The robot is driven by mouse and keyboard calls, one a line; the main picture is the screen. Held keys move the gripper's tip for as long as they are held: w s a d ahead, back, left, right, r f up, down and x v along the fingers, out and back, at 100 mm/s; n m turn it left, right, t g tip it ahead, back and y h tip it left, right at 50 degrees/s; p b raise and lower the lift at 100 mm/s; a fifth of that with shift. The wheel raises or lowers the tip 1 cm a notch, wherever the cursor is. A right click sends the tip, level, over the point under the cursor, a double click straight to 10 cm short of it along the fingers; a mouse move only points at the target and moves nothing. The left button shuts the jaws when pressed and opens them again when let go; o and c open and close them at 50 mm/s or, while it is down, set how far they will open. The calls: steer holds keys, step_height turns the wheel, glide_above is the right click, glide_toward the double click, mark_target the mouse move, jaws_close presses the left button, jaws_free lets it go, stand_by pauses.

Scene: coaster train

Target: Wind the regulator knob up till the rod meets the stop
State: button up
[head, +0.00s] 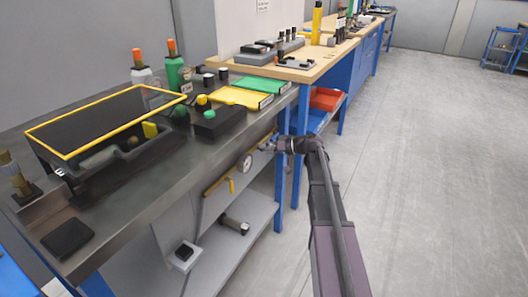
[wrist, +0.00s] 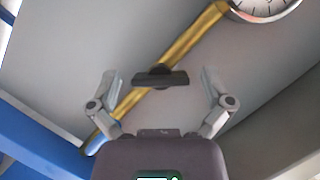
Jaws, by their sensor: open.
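In the wrist view a dark, bar-shaped knob (wrist: 160,77) sits on a brass pipe (wrist: 205,33) in front of a grey panel. It looks like the regulator knob. My gripper (wrist: 160,84) is open, with one finger on each side of the knob and a gap on both sides. I cannot tell how far the knob is in depth. A round gauge (wrist: 265,6) is cut off at the top right. In the head view my gripper (head: 268,146) is beside the gauge (head: 245,164) under the bench, and hides the knob. I cannot make out the rod or stop.
The steel bench top (head: 150,197) overhangs the panel and gauge. A blue leg (head: 281,180) stands close to my gripper; a blue beam (wrist: 40,118) shows at lower left in the wrist view. A lower shelf (head: 222,262) lies below. The floor (head: 430,170) at right is clear.

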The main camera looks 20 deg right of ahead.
steer(key=shift+a, duration=0.1)
steer(key=c, duration=1.1)
